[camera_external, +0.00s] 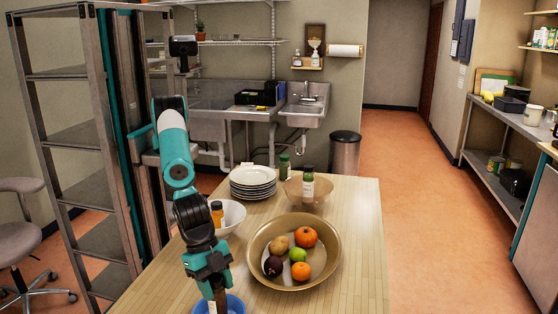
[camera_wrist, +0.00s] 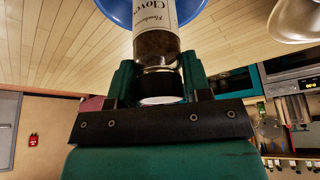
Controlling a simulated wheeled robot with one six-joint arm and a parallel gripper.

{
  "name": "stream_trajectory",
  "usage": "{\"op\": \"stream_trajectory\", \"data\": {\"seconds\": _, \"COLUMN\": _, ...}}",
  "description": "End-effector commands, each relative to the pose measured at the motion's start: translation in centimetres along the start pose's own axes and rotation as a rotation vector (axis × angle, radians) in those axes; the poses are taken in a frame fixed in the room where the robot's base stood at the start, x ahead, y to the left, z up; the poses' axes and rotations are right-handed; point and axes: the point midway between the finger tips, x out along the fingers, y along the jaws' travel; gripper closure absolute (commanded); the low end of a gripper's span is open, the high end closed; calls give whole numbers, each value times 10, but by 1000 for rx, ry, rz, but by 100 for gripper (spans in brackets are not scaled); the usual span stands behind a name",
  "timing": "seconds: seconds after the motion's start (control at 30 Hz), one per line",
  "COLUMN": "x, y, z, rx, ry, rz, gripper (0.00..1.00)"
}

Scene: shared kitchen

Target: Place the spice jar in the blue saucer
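The spice jar (camera_wrist: 158,42), with a pale label reading "Cloves" and a dark cap, is between the fingers of my gripper (camera_wrist: 160,85) in the wrist view. The fingers close on its cap end from both sides. The blue saucer (camera_wrist: 122,12) shows behind the jar's far end. In the external view my gripper (camera_external: 211,283) points down over the blue saucer (camera_external: 236,304) at the table's near edge. The jar's lower part lies over or in the saucer; I cannot tell whether it touches the bottom.
On the wooden table (camera_external: 350,235) a large bowl (camera_external: 330,272) of fruit stands right of my gripper. The table's right side is clear.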

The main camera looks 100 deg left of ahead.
Motion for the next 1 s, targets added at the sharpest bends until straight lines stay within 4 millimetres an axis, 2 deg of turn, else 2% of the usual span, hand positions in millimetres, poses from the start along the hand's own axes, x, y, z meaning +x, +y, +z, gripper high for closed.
{"op": "stream_trajectory", "data": {"seconds": 0.03, "x": 0, "y": 0, "z": 0, "rx": 0, "ry": 0, "rz": 0, "gripper": 46}}
{"op": "stream_trajectory", "data": {"seconds": 0.1, "x": 0, "y": 0, "z": 0, "rx": 0, "ry": 0, "rz": 0, "gripper": 30}}
{"op": "stream_trajectory", "data": {"seconds": 0.37, "x": 0, "y": 0, "z": 0, "rx": 0, "ry": 0, "rz": 0, "gripper": 30}}
{"op": "stream_trajectory", "data": {"seconds": 0.5, "x": -8, "y": 0, "z": -2, "rx": 0, "ry": 1, "rz": 1, "gripper": 30}}
{"op": "stream_trajectory", "data": {"seconds": 0.67, "x": -35, "y": 0, "z": -1, "rx": 0, "ry": 3, "rz": 2, "gripper": 30}}
{"op": "stream_trajectory", "data": {"seconds": 0.8, "x": -67, "y": 0, "z": -1, "rx": 1, "ry": 4, "rz": 3, "gripper": 30}}
{"op": "stream_trajectory", "data": {"seconds": 1.0, "x": -105, "y": 0, "z": -1, "rx": 0, "ry": 3, "rz": 1, "gripper": 30}}
